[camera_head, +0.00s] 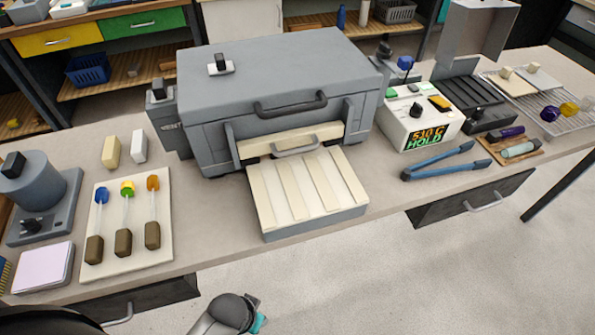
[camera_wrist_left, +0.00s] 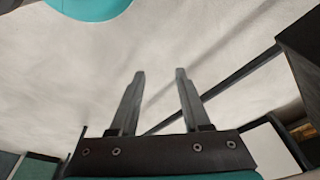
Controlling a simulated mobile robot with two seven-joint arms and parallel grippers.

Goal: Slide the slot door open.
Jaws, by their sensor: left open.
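The slot door is a cream strip (camera_head: 318,133) low on the front of the large grey kiln box (camera_head: 280,75). A grey bar handle (camera_head: 296,147) is on the door. It looks closed or nearly so; I cannot tell exactly. A ribbed cream shelf (camera_head: 305,190) juts out in front below it. My left gripper (camera_wrist_left: 159,72) is open and empty in the left wrist view, with pale floor behind its fingers. In the head view only part of my arm shows at the bottom edge, well below the door. My right gripper is in neither view.
A cream board with three glass-tipped rods (camera_head: 108,258) lies left of the shelf. Blue tongs (camera_head: 440,162) and a controller box reading 510 C HOLD (camera_head: 418,120) stand to the right. The lid handle (camera_head: 290,103) projects above the door. Floor in front of the bench is clear.

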